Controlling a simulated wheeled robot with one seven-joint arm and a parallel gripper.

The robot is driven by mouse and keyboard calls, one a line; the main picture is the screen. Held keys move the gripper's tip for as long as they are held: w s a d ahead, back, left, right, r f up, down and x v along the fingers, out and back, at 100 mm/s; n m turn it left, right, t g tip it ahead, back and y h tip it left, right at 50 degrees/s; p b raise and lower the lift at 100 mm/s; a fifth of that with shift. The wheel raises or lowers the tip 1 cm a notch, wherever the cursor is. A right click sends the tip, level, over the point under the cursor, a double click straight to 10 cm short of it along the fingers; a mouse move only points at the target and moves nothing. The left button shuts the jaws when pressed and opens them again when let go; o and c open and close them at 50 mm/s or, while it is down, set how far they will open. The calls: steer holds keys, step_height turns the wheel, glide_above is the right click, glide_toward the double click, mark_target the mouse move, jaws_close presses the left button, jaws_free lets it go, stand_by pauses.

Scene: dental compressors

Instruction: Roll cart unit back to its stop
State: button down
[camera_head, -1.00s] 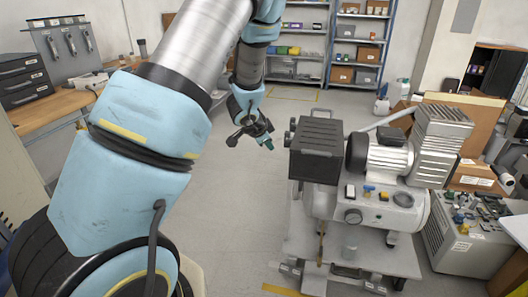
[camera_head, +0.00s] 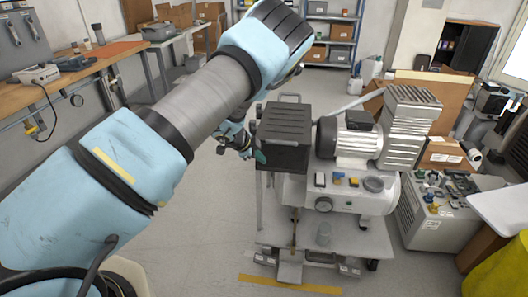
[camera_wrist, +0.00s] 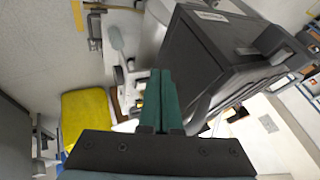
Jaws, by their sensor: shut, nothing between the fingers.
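The cart unit (camera_head: 325,230) is a pale wheeled frame carrying a compressor with a grey motor (camera_head: 357,143), a white tank with a gauge and a black box (camera_head: 284,135) at its left end. My gripper (camera_head: 258,156) is beside the left side of the black box, its teal fingers shut and empty. In the wrist view the shut fingers (camera_wrist: 160,100) lie together next to the black box (camera_wrist: 225,60). I cannot tell whether they touch it. A yellow strip (camera_head: 290,285) lies on the floor at the cart's near edge. No stop is clearly identifiable.
A workbench (camera_head: 75,85) runs along the left. A grey cabinet (camera_head: 440,215) with loose parts on top stands close to the cart's right, with cardboard boxes behind it. A yellow bin (camera_head: 500,268) is at the lower right. The floor left of the cart is clear.

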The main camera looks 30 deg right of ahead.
steer(key=shift+w+d+f+p, duration=0.3)
steer(key=shift+w+d+p, duration=0.05)
steer(key=shift+w+d, duration=0.5)
steer(key=shift+w+d+f+p, duration=0.25)
steer(key=shift+w+d+p, duration=0.1)
steer(key=shift+w+d, duration=0.5)
